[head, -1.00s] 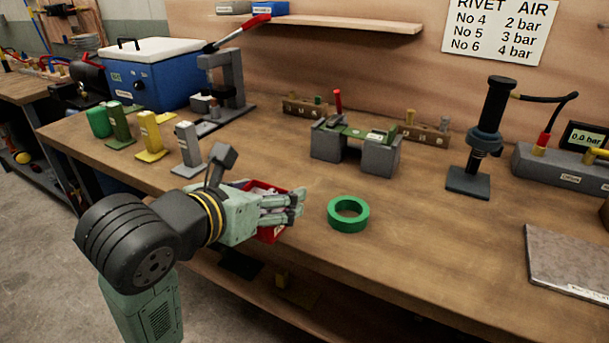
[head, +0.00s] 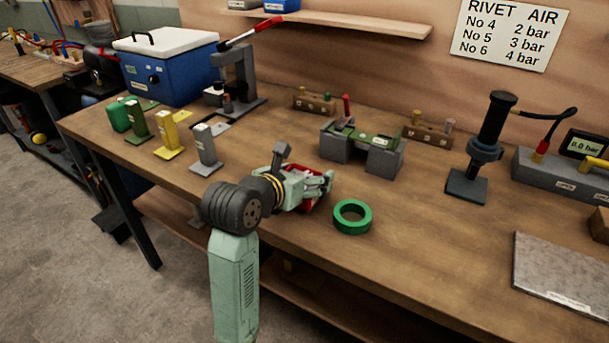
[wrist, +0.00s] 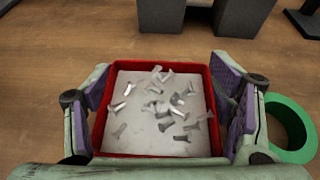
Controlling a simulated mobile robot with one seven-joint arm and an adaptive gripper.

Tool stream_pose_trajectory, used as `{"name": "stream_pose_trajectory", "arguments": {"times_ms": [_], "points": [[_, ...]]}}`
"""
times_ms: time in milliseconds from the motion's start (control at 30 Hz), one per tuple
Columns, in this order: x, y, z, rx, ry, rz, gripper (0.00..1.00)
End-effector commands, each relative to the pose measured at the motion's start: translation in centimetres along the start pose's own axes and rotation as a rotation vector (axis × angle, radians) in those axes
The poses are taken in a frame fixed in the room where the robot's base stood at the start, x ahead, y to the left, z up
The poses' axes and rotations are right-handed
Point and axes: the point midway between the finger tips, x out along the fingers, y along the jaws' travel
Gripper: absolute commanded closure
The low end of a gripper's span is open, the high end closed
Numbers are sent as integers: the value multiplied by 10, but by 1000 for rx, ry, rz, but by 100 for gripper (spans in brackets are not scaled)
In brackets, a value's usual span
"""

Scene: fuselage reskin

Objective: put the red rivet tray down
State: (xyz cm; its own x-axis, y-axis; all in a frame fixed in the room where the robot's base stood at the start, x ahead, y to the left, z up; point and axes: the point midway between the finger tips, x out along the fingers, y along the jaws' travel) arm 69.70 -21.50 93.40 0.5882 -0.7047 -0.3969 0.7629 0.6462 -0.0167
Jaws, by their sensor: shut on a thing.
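The red rivet tray (wrist: 158,66) is between the fingers of my gripper (wrist: 165,100) in the wrist view. It has red walls, a pale floor and several loose silver rivets in it. The purple finger pads are at its left and right walls. In the head view the tray (head: 312,204) is mostly hidden behind my gripper (head: 318,186), with a red side showing. It is over the bench top near the front edge. I cannot tell whether its underside touches the bench.
A green tape ring (head: 352,217) lies close to the right of the tray. A grey two-block fixture (head: 362,150) stands behind. Grey (head: 206,150), yellow (head: 170,135) and green (head: 137,122) stands are to the left. Bare bench (head: 430,235) lies right of the ring.

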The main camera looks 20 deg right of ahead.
Motion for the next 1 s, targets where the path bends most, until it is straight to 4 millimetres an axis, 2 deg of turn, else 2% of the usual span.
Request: {"name": "stream_pose_trajectory", "arguments": {"times_ms": [133,533,567,833,1000], "points": [[4,0,-9,0,-2,-1,64],[6,0,-14,2,-3,0,64],[6,0,-14,1,-2,0,24],[5,0,-13,1,-1,0,6],[5,0,-13,1,-1,0,5]]}}
